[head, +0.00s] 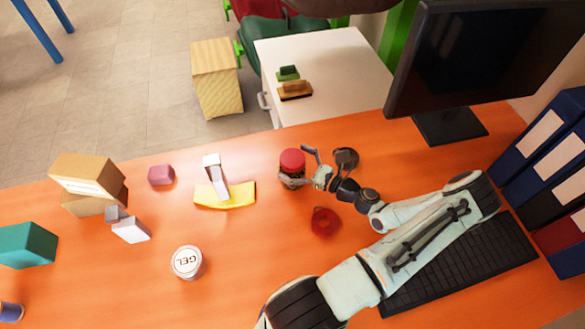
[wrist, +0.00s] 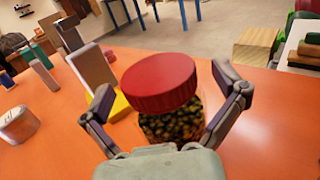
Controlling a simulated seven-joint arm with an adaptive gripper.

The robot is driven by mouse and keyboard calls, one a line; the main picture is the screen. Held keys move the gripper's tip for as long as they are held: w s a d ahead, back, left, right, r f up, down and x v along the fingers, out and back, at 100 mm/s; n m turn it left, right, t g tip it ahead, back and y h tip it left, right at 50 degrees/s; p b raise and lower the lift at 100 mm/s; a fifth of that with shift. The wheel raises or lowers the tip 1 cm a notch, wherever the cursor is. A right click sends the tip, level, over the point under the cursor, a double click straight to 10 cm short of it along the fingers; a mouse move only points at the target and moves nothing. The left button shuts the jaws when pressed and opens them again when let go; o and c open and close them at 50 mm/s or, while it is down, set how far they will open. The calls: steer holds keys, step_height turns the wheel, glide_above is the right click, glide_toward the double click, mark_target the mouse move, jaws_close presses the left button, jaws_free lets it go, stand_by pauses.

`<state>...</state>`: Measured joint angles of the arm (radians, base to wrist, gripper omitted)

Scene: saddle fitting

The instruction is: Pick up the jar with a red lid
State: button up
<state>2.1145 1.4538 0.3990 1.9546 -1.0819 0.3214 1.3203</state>
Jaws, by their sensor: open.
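The jar with a red lid (head: 292,161) stands upright on the orange table near its back edge. In the wrist view the red lid (wrist: 158,82) and the dark, yellow-speckled jar body (wrist: 171,124) fill the middle. My gripper (head: 300,168) is at the jar, on its right side in the head view. In the wrist view my gripper (wrist: 165,85) is open, with one finger on each side of the jar. Gaps show between the fingers and the jar. The lower part of the jar is hidden by my gripper's palm.
A yellow piece with a white and grey block (head: 216,178) lies left of the jar. A white GEL tub (head: 187,262) stands in front. Open table lies between the tub and the jar.

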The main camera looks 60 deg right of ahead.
steer(key=c, duration=1.3)
steer(key=shift+r, duration=0.15)
